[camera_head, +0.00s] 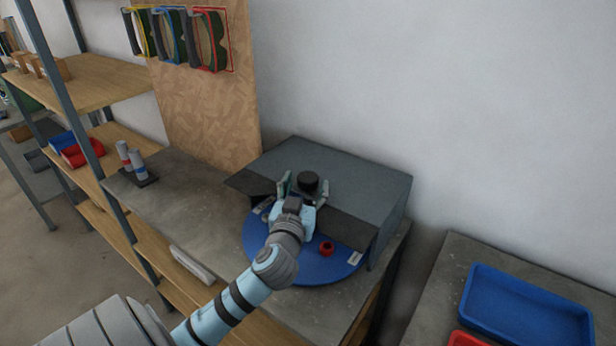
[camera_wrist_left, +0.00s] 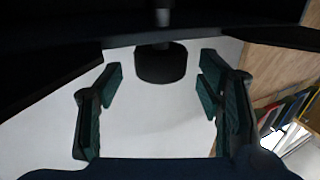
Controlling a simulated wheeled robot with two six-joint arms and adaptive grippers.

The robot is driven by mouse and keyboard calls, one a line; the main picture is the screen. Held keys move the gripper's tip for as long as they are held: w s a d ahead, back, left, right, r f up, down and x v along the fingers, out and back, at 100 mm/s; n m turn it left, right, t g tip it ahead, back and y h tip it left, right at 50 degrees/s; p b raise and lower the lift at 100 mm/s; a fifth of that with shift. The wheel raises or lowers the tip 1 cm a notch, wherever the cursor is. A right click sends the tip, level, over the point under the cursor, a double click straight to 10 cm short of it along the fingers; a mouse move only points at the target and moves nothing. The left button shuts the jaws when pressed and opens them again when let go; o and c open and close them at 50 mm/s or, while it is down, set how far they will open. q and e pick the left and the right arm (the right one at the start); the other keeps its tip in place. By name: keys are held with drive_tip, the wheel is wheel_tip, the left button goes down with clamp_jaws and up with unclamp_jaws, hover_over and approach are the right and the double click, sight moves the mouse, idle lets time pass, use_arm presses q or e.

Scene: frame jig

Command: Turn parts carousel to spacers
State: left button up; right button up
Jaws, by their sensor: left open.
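The parts carousel is a blue disc (camera_head: 290,264) half under a grey housing (camera_head: 365,185) with a dark front lip. A small red ring (camera_head: 327,248) lies on its exposed part, near a white label (camera_head: 355,258) whose text is too small to read. A black round knob (camera_head: 308,181) shows above the housing's front; it also shows in the left wrist view (camera_wrist_left: 160,65). My left gripper (camera_head: 303,188) is open, reaching over the disc, with its fingers on either side of the knob. In the left wrist view, gaps show between the knob and both fingers (camera_wrist_left: 160,82). My right gripper is out of view.
Two grey cylinders with coloured bands (camera_head: 131,158) stand on a dark base on the bench at left. A light bar (camera_head: 192,266) lies near the bench's front edge. A blue tray (camera_head: 525,310) sits on the right-hand bench. Shelves stand at left.

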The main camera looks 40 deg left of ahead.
use_arm(q)
drive_tip(key=x, duration=0.3)
drive_tip(key=shift+w, duration=0.2)
drive_tip(key=shift+s, duration=0.15)
clamp_jaws()
